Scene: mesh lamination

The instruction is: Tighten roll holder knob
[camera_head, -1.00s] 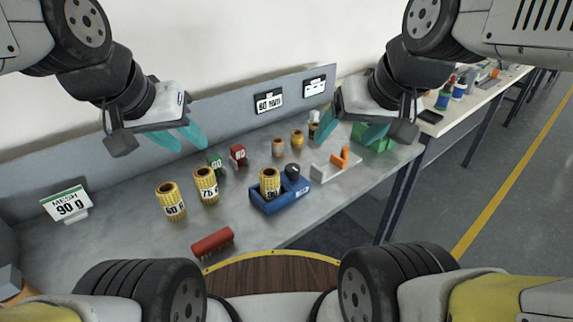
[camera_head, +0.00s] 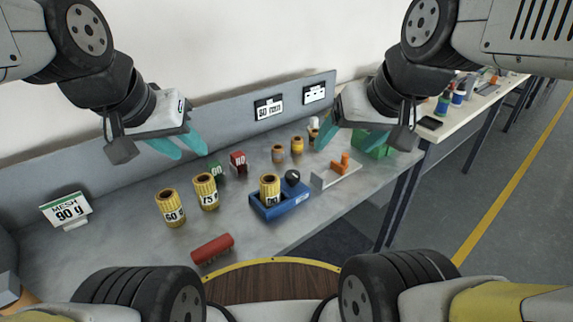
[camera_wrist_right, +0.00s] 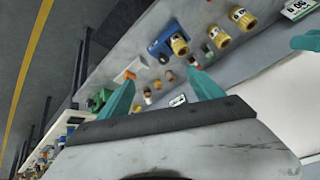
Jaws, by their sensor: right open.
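A blue roll holder (camera_head: 279,208) sits on the grey bench near its front edge. A yellow mesh roll (camera_head: 270,187) stands in it, and a black knob (camera_head: 292,177) is at its back right. The holder also shows in the right wrist view (camera_wrist_right: 160,44). My right gripper (camera_head: 345,138) is open and empty above the back right of the bench, apart from the holder; its teal fingers also show in the right wrist view (camera_wrist_right: 163,92). My left gripper (camera_head: 186,148) hangs above the back left of the bench with its teal fingers apart and nothing between them.
Two yellow rolls (camera_head: 170,208) (camera_head: 205,192) stand left of the holder. A red roller (camera_head: 212,249) lies at the front edge. A white and orange fixture (camera_head: 335,174) and a green box (camera_head: 374,143) are to the right. Small red and green boxes (camera_head: 238,161) stand behind.

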